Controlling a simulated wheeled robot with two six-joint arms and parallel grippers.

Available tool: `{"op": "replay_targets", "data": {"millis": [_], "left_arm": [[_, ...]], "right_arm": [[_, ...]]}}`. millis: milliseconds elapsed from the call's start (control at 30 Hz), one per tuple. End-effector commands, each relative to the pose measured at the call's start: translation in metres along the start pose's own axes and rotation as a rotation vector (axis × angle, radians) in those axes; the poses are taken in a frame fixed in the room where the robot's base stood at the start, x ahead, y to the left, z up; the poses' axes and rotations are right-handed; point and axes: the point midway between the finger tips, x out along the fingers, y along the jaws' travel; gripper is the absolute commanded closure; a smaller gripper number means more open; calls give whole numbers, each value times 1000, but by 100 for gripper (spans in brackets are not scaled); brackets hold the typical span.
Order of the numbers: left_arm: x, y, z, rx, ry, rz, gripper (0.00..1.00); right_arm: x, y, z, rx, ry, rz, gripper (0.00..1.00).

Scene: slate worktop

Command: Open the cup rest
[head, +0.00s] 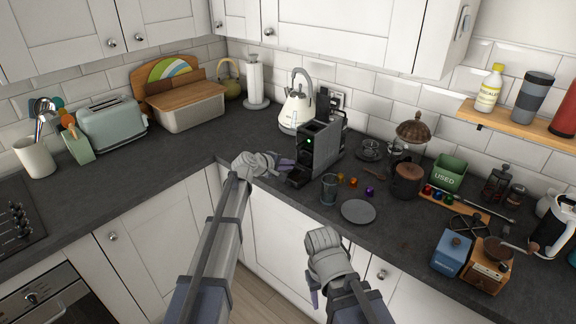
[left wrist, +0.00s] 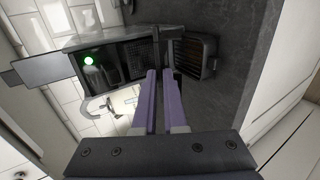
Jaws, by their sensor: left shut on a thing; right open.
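The dark coffee machine (head: 321,148) stands on the worktop, with a green light on its front. It also shows in the left wrist view (left wrist: 112,62), turned on its side. My left gripper (head: 287,163) is at the machine's front. In the left wrist view its purple fingers (left wrist: 159,76) are close together on the cup rest (left wrist: 157,46), a thin dark part seen nearly edge-on; the fingers hide the gripped portion. The slatted drip tray (left wrist: 203,56) lies beside it. My right gripper (head: 314,292) is open and empty, low in front of the cabinets; its fingers are partly hidden.
A glass (head: 329,188), several coloured capsules (head: 369,190) and a grey saucer (head: 358,211) are right of the machine. A cream kettle (head: 298,105) stands behind it. A green box (head: 449,172) and grinders are farther right. The worktop left of the machine is clear.

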Motion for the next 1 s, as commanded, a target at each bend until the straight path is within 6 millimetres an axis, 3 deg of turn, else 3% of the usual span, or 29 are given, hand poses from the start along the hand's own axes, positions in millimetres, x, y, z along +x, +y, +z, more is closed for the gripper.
{"op": "replay_targets", "data": {"millis": [100, 133, 200, 567, 767, 1000], "left_arm": [[0, 1, 0, -1, 0, 2, 100], [0, 1, 0, -1, 0, 2, 89], [0, 1, 0, 0, 0, 2, 81], [-4, 1, 0, 0, 0, 1, 80], [-25, 2, 1, 0, 2, 1, 80], [-65, 3, 1, -1, 1, 1, 80]], "right_arm": [[0, 0, 0, 0, 0, 0, 50], [0, 0, 0, 0, 0, 0, 50], [0, 0, 0, 0, 0, 0, 50], [-2, 0, 0, 0, 0, 0, 50], [-14, 1, 1, 0, 0, 0, 50], [-33, 3, 2, 0, 0, 0, 50]]}}
